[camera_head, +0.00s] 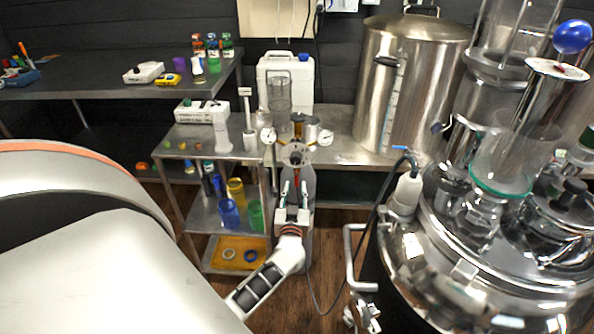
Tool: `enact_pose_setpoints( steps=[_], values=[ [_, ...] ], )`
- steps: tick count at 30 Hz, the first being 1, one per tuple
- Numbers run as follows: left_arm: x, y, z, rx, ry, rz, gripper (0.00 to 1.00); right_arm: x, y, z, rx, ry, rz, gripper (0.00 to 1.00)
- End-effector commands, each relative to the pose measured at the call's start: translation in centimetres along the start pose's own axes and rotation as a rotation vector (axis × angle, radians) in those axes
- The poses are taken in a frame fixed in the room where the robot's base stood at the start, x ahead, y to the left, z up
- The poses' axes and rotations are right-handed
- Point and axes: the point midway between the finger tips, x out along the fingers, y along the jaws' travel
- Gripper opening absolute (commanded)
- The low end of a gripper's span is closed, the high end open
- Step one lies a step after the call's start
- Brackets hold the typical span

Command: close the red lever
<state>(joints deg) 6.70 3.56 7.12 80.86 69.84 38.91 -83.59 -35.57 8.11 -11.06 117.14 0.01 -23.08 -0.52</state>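A small red piece, which looks like the red lever (297,172), shows just below the round pale regulator fitting (295,154) at the top of a grey gas cylinder (308,183). Two round gauges flank the fitting, a left gauge (268,135) and a right gauge (325,137). My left gripper (293,188) is in front of the cylinder, just below the red piece in the picture. Its two fingers stand apart with nothing seen between them. Whether they touch the lever cannot be told. The lever's lower part is hard to make out. My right gripper is not in view.
A steel shelf cart (205,218) with bottles and cups stands left of the cylinder. A large shiny kettle (440,250) with a hose and handle fills the right. A tall steel pot (410,80) stands behind. Wooden floor shows between cart and kettle.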

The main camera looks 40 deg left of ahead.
Motion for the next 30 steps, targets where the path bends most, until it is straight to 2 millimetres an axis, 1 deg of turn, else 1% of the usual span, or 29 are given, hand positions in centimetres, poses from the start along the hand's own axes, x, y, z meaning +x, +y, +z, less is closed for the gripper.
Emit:
enact_pose_setpoints(
  steps=[1,3,6,9,13,20,23,24,30],
  values=[
    [0.9,-0.1,0.3,0.004,0.001,0.000,0.27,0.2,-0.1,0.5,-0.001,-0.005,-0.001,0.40],
    [1.9,-0.1,0.3,0.003,-0.001,-0.001,0.27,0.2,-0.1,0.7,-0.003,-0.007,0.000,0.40],
    [3.2,-0.1,0.3,0.004,-0.001,0.000,0.27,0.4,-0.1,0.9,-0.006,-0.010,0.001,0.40],
    [4.1,0.0,0.3,0.004,-0.001,0.001,0.27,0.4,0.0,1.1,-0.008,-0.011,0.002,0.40],
    [4.6,0.0,0.1,0.003,0.000,0.000,0.27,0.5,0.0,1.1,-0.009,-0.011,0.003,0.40],
    [4.7,0.0,0.0,0.001,0.000,0.000,0.27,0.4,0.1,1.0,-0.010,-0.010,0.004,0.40],
    [4.7,0.0,0.0,0.001,0.000,0.000,0.04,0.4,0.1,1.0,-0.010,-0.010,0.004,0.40],
    [4.7,0.0,0.0,0.001,0.000,0.000,0.00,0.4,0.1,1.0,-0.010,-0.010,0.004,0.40],
    [4.7,0.0,0.0,0.000,0.000,0.000,0.00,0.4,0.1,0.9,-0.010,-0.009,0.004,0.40]
  ],
)
